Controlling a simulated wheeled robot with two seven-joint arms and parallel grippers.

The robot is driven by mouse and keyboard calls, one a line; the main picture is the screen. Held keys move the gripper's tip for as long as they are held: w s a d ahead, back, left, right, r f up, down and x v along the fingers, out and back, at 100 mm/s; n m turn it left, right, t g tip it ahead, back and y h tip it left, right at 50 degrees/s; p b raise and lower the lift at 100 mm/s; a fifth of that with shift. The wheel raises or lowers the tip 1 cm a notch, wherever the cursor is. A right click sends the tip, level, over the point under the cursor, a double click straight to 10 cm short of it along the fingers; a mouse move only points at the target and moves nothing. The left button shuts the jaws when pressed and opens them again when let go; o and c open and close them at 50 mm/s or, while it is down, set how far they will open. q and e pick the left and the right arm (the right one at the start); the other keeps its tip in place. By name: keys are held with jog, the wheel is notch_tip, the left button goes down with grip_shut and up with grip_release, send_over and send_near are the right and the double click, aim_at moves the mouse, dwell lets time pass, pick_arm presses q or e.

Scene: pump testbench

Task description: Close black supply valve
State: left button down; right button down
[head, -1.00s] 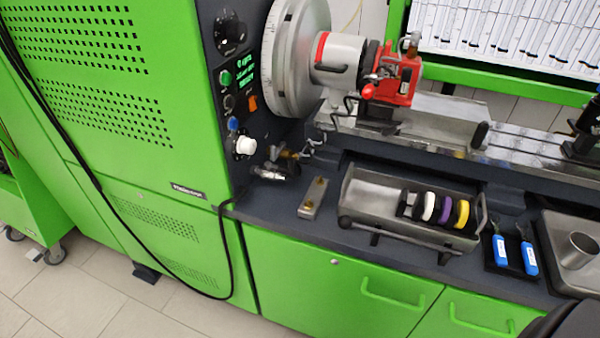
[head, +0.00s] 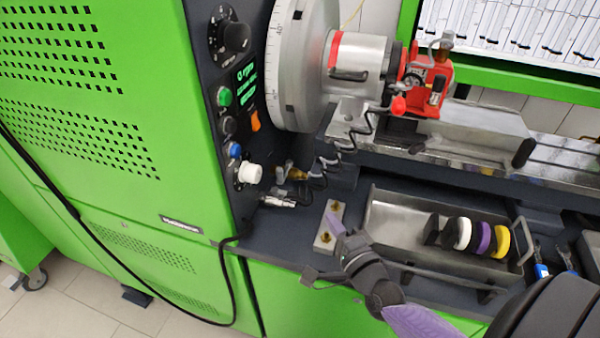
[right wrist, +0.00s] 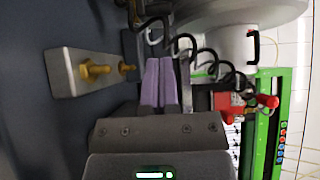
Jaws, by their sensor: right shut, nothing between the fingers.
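The black supply valve's handle is too small for me to make out surely. In the right wrist view the shut fingers (right wrist: 158,62) point toward the coiled hose (right wrist: 185,45). My left gripper is not in view.
The metal block also shows in the right wrist view (right wrist: 63,72), beside the fingers. A metal tray (head: 385,213) with coloured discs stands to the right. The chuck (head: 300,60) and the red device (head: 425,85) are above. Dark bench surface is free left of the block.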

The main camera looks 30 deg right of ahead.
jog(key=shift+d, duration=0.1)
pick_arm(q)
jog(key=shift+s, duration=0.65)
